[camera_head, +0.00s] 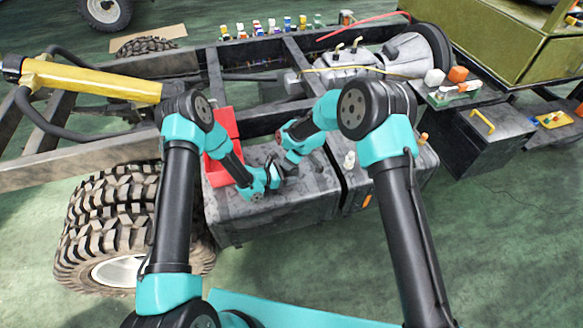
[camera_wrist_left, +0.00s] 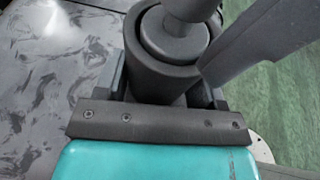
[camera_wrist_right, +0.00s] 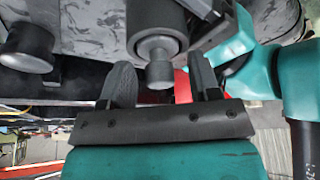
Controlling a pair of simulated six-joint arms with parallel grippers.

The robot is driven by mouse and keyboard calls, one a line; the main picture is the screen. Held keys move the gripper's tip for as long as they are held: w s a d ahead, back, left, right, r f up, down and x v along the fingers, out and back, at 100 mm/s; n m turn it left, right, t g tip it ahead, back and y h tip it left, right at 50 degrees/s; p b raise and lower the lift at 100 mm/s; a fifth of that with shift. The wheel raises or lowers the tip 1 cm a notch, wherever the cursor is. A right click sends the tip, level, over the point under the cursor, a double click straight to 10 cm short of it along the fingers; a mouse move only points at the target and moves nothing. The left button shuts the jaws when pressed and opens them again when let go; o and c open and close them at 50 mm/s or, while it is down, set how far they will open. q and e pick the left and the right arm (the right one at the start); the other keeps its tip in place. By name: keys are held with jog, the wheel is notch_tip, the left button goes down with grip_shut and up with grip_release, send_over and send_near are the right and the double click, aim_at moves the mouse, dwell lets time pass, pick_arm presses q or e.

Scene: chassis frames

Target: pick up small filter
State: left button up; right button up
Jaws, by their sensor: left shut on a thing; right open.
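A dark grey cylinder, which looks like the small filter (camera_wrist_left: 157,70), sits between the fingers of my left gripper (camera_wrist_left: 165,85) in the left wrist view. My left gripper also shows low over the grey tank in the head view (camera_head: 276,176), shut on it. A similar dark cylinder with a narrower knob (camera_wrist_right: 158,48) shows in the right wrist view. It lies between the spread fingers of my open right gripper (camera_wrist_right: 164,88). I cannot tell whether the right fingers touch it. In the head view the grippers are close together, and the filter is mostly hidden.
The grey tank (camera_head: 265,215) lies under both grippers. A red box (camera_head: 218,148) stands at its left end. A white fitting (camera_head: 349,160) stands on the tank's right part. A large tyre (camera_head: 100,230) is left of the tank. Another dark round part (camera_wrist_right: 27,48) shows in the right wrist view.

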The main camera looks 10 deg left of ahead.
dwell(0.4)
jog(key=c, duration=1)
jog(key=shift+r, duration=0.1)
notch_tip(320, 180, up, 10)
jog(key=shift+f, duration=0.1)
dwell(0.4)
pick_arm(q)
jog(key=o, duration=0.8)
